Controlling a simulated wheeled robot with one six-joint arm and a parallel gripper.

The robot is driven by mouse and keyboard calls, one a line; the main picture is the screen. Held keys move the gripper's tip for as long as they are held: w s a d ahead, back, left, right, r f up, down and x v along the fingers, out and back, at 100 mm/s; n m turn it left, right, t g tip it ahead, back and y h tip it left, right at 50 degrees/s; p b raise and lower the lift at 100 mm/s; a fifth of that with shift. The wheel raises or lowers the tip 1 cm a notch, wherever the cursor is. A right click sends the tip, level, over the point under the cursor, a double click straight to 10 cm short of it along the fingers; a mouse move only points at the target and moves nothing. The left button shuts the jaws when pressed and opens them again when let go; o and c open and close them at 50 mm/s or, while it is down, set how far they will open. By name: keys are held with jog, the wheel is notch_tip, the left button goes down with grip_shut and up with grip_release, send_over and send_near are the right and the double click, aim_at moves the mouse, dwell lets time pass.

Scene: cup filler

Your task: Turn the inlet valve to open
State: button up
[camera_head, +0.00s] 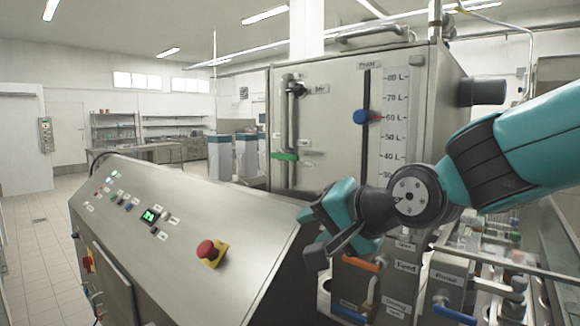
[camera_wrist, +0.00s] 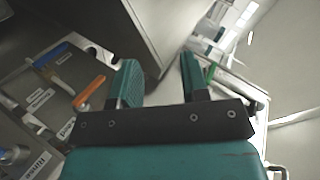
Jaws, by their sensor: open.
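My gripper (camera_head: 312,237) is open and empty, in front of the steel tank and above the machine's lower valves. In the wrist view its two teal fingers (camera_wrist: 160,78) stand apart with nothing between them. A green-handled valve (camera_head: 284,156) sits on the tank's vertical pipe, its handle sideways. An orange handle (camera_head: 360,263) is below my gripper; in the wrist view it (camera_wrist: 90,92) lies left of the fingers, apart from them. Blue handles (camera_head: 455,315) are lower down; one shows in the wrist view (camera_wrist: 52,55). The labels are too small to tell which is the inlet valve.
The steel tank (camera_head: 330,145) has a litre scale and a blue knob (camera_head: 366,116). A sloped control panel (camera_head: 180,210) with buttons and a red emergency stop (camera_head: 206,248) fills the lower left. The floor (camera_head: 40,260) at far left is clear.

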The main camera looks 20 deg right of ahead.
aim_at(294, 158)
jog(key=w+d+r+m+t+h, duration=0.2)
jog(key=w+d+r+m+t, duration=0.4)
jog(key=w+r+m, duration=0.15)
jog(key=shift+m, duration=0.25)
jog(key=w+a+p, duration=0.1)
jog(key=w+p, duration=0.1)
jog(key=w, duration=0.3)
jog(key=w+a+p, duration=0.1)
jog(key=w+p, duration=0.1)
jog(key=w, duration=0.3)
jog(key=w+a+p, duration=0.2)
jog(key=w, duration=0.3)
jog(key=shift+w, duration=0.4)
jog(key=shift+d, duration=0.1)
grip_shut()
